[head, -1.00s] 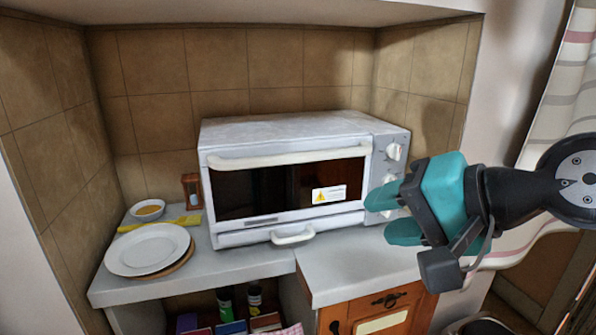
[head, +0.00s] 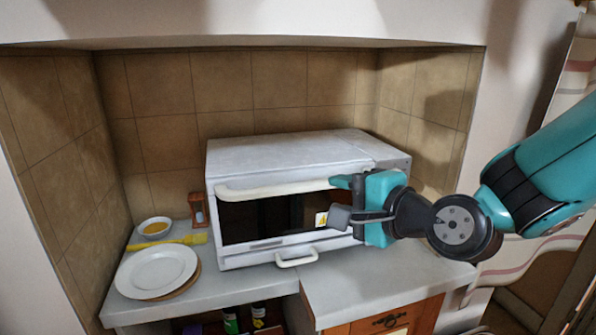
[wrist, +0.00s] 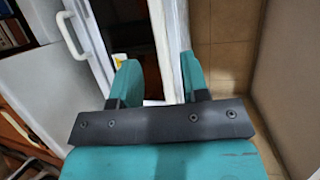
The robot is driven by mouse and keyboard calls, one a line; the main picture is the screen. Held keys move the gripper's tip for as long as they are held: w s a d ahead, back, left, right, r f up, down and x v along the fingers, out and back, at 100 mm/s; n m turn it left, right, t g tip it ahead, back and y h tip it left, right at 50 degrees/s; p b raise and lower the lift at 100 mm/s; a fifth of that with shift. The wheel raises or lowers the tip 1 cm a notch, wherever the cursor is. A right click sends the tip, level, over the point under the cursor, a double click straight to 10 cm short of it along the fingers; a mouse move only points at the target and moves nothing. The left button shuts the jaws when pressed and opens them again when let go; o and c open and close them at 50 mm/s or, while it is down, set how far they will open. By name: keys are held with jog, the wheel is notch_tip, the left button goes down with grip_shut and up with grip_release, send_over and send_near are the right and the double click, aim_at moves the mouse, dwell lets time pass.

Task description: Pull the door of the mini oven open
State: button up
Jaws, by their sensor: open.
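The white mini oven (head: 290,155) stands on the counter in the tiled alcove, seen from its front left. Its dark-glass door (head: 243,220) looks closed, with a long pale handle (head: 262,191) along the top edge. My gripper (head: 347,195) is open at the right end of this handle, in front of the door. In the wrist view, the teal fingers of my gripper (wrist: 157,80) are apart, with a white bar, likely the handle (wrist: 176,45), showing between them, closer to the right finger. My gripper hides the oven's knobs and the door's right end.
A small tray handle (head: 297,259) sticks out below the door. A white plate (head: 157,270), a bowl (head: 154,228), a yellow brush (head: 180,242) and an hourglass (head: 198,209) stand left of the oven. The counter (head: 335,283) in front is bare.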

aim_at(306, 188)
jog(key=p+x, duration=0.2)
jog(key=x, duration=0.7)
jog(key=shift+a+f, duration=0.1)
jog(key=shift+a, duration=0.1)
